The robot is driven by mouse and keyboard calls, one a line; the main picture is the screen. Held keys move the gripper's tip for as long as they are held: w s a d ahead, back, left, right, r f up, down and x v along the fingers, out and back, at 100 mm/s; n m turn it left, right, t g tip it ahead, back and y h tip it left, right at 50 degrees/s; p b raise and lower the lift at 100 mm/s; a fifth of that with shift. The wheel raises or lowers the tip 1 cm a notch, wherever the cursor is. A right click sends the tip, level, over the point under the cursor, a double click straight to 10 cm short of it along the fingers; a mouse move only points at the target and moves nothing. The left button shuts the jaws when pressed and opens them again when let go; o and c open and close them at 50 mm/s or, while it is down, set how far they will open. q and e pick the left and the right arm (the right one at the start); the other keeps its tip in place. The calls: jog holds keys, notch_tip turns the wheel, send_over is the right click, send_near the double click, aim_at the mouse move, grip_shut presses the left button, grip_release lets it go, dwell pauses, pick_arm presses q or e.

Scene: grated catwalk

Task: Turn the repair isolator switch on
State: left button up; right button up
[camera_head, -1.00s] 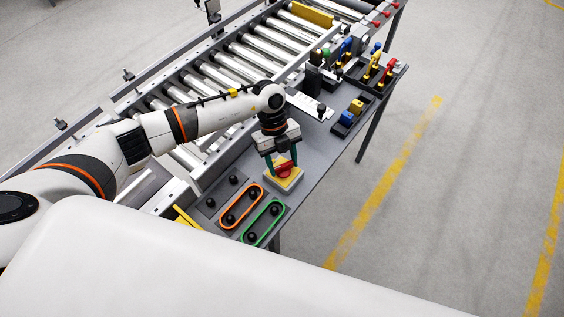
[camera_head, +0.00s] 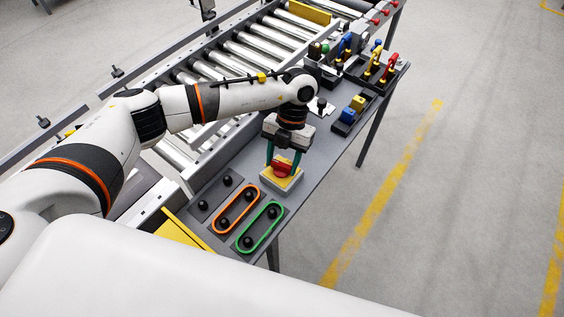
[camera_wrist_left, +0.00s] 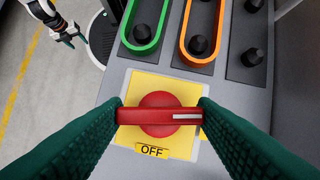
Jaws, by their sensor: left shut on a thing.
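The repair isolator switch is a yellow plate (camera_head: 272,182) on a pale box at the near part of the grey bench, with a red rotary handle (camera_head: 281,169). In the left wrist view the red handle (camera_wrist_left: 160,115) lies crosswise, its white mark towards the right. An OFF label (camera_wrist_left: 152,151) shows below it. My left gripper (camera_head: 283,160) points down over the switch, its green fingers shut on the handle's two ends. My right gripper (camera_wrist_left: 68,38) shows small at the top left of the left wrist view, fingers apart and empty.
Plates with black knobs, ringed orange (camera_head: 237,209) and green (camera_head: 262,227), lie beside the switch. Blue and yellow blocks (camera_head: 349,109) and a black tray (camera_head: 381,77) with red and yellow handles stand farther along. A roller conveyor (camera_head: 235,60) runs behind the bench.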

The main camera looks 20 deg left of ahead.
pick_arm(q)
jog(key=shift+m+y+b, duration=0.4)
jog(key=shift+m+b, duration=0.25)
jog(key=shift+m, duration=0.45)
jog(key=o, duration=1)
jog(key=b+v, duration=0.1)
jog(key=v, duration=1.1)
jog(key=shift+s+d+b, duration=0.15)
jog(key=shift+b, duration=0.25)
jog(key=shift+s, duration=0.1)
